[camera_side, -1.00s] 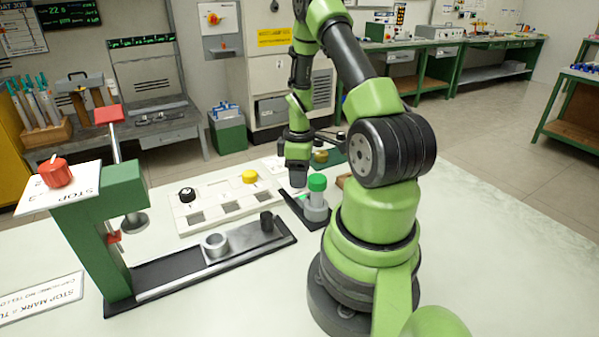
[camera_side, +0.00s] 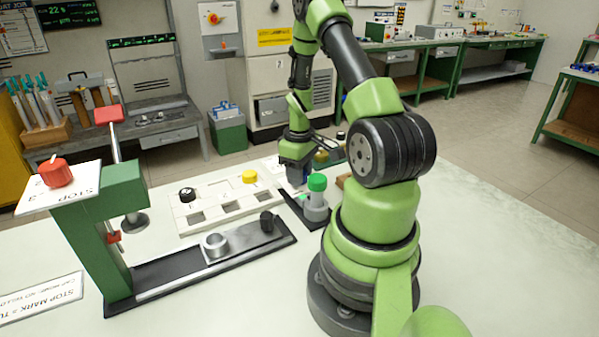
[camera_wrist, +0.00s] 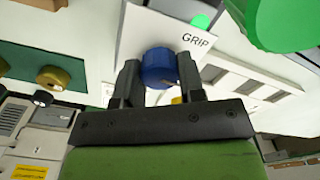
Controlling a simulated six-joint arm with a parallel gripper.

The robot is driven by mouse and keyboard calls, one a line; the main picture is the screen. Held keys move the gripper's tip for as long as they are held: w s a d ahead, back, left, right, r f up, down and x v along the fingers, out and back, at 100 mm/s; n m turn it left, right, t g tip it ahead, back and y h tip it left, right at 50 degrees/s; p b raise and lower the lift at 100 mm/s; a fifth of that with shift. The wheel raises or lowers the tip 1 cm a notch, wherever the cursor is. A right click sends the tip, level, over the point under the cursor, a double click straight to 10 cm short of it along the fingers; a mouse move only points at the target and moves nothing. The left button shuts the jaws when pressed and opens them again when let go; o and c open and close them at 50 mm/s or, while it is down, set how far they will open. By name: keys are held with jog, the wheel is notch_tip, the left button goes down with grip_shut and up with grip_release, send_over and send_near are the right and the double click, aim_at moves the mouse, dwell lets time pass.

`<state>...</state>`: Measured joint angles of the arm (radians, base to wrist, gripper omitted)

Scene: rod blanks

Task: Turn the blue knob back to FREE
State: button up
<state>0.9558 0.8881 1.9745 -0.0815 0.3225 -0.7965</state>
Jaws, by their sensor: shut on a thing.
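The blue knob (camera_wrist: 160,67) shows in the wrist view, in front of a white plate (camera_wrist: 190,64) lettered GRIP. My gripper (camera_wrist: 158,72) is shut on the knob, with one dark finger on each side of it. A small green light (camera_wrist: 201,21) glows on the plate above the knob. No FREE lettering can be made out. In the side view my gripper (camera_side: 296,177) is low behind the green-capped grey cylinder (camera_side: 316,198), and the knob is mostly hidden there.
The green-capped cylinder stands close to my gripper. A white tray (camera_side: 219,211) with black and yellow knobs lies to the left. A green press (camera_side: 97,225) with a red lever and red knob (camera_side: 55,172) stands farther left.

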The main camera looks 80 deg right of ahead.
jog(key=m, duration=0.4)
jog(key=shift+m, duration=0.3)
jog(key=m, duration=0.3)
jog(key=shift+m, duration=0.3)
jog(key=m, duration=0.4)
jog(key=shift+m, duration=2.1)
jog(key=o, duration=0.9)
